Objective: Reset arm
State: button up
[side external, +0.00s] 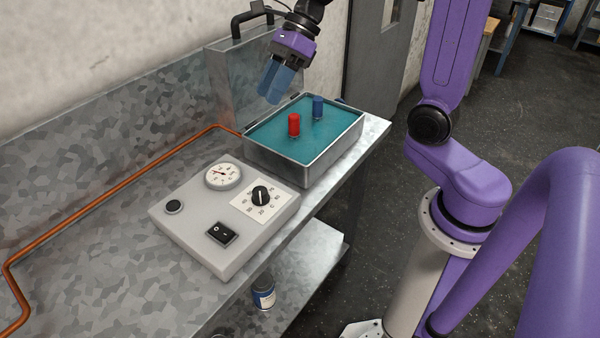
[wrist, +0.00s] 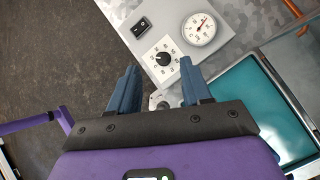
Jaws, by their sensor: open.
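A red drum (side external: 294,125) and a blue drum (side external: 318,107) stand upright in the teal tray, apart from each other and from my gripper. The wrist view shows part of the teal tray (wrist: 250,90) at the right, but neither drum.
A grey control box (side external: 190,222) with a gauge (side external: 222,175), dial (side external: 261,195) and switch (side external: 221,234) sits left of the tray on the metal bench (side external: 90,270). A copper pipe (side external: 110,185) runs along the wall. A can (side external: 263,292) stands on the lower shelf.

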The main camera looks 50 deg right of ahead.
jog(key=s+f+m+h, duration=0.3)
jog(key=s+m, duration=0.9)
jog(key=m, duration=0.5)
jog(key=s+f+m+g+h, duration=0.1)
jog(key=s+f+m+h, duration=0.2)
jog(key=s+m, duration=0.8)
jog(key=f+m, duration=0.1)
jog(key=m, duration=0.6)
jog(key=shift+s+d+h, duration=0.35)
jog(key=shift+s+h, duration=0.05)
